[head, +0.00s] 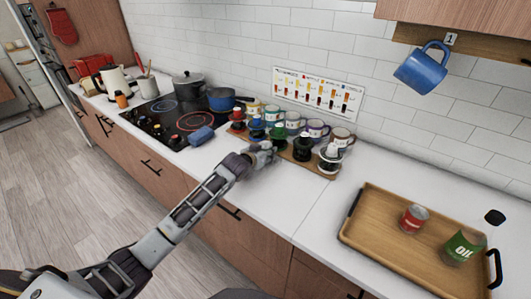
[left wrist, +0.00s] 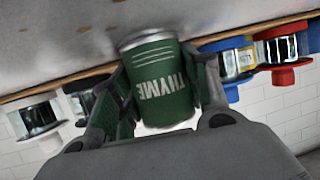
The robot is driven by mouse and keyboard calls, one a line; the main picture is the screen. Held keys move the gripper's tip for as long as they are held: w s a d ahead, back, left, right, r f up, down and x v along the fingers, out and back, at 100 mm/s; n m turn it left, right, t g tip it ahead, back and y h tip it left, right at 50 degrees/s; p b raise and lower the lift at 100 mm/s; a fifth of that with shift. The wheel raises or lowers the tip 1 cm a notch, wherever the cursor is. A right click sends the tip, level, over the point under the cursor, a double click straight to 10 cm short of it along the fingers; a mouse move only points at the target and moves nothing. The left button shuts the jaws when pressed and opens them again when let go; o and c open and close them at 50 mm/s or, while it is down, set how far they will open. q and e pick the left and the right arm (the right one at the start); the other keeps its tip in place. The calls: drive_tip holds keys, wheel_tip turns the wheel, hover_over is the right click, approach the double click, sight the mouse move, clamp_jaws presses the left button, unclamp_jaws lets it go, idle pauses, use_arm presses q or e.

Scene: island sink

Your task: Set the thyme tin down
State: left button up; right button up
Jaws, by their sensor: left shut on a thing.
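The thyme tin (left wrist: 165,85) is green with a silver rim and pale THYME lettering, and appears upside down in the left wrist view. My left gripper (left wrist: 160,98) is shut on it, one finger on each side. In the head view my left gripper (head: 263,155) is at the front edge of the wooden spice board (head: 313,165); the tin is mostly hidden there. In the left wrist view the tin's silver end overlaps the board's edge and the counter surface; I cannot tell whether it touches. My right gripper is not in view.
Jars with red, blue, green, black (head: 303,148) and white (head: 330,157) lids stand on the board close to the gripper, with mugs (head: 317,130) behind. A blue cloth (head: 201,136) lies left. A tray (head: 375,205) holds two cans at right. Counter between board and tray is clear.

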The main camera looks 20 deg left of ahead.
sight(266, 144)
use_arm(q)
drive_tip(key=shift+r, duration=0.1)
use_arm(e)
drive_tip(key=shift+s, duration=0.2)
use_arm(q)
drive_tip(key=shift+r, duration=0.85)
wheel_tip(266, 144, up, 7)
drive_tip(key=shift+f, duration=0.1)
drive_tip(key=shift+r, duration=0.7)
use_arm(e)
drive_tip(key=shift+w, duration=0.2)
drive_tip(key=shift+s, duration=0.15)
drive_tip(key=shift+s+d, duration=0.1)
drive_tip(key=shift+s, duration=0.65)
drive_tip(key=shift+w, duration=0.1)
